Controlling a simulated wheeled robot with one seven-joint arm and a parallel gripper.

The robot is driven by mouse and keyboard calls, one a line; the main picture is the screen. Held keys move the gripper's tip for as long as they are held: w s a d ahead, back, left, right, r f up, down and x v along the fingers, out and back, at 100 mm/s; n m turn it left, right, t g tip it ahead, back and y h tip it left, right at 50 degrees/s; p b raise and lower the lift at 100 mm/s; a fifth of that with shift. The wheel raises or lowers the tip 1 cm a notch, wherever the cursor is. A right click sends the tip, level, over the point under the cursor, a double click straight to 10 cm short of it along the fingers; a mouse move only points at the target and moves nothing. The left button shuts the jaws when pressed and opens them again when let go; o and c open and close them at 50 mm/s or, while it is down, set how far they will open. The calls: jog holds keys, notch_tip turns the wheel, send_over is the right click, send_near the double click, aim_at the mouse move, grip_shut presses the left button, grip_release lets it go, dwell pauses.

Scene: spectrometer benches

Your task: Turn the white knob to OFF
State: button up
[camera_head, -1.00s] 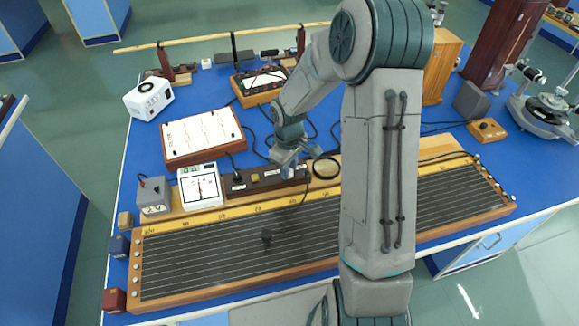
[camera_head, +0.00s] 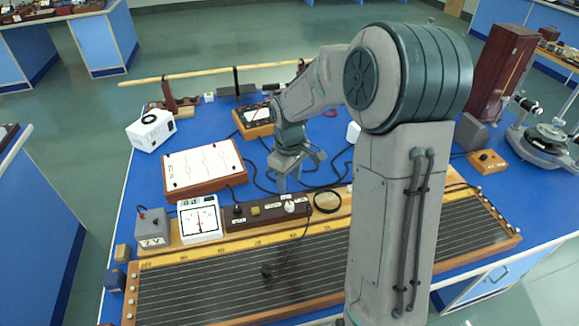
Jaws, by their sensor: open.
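The white knob (camera_head: 290,206) sits near the right end of a dark brown box (camera_head: 238,220) with small labels, behind the long wire board. The way the knob points and its lettering are too small to read. My gripper (camera_head: 298,174) is open and empty, above and behind the knob and apart from it. One finger points down and the other sticks out to the right.
A white meter (camera_head: 199,220) and a grey box (camera_head: 152,228) stand left of the brown box. A ring-shaped magnifier (camera_head: 327,202) lies to its right. A tilted white panel (camera_head: 203,163) and loose black cables lie behind. The wire board (camera_head: 200,288) fills the front.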

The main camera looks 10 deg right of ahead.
jog(key=shift+r, duration=2.55)
jog(key=s+r+m+t, duration=0.1)
jog(key=s+r+m, duration=0.2)
jog(key=s, duration=0.7)
jog(key=s+r+m+t, duration=0.2)
jog(key=s+r+m, duration=0.1)
jog(key=s, duration=0.8)
jog(key=shift+s+m, duration=0.2)
jog(key=shift+m, duration=0.6)
jog(key=shift+d, duration=0.15)
jog(key=shift+c, duration=1.2)
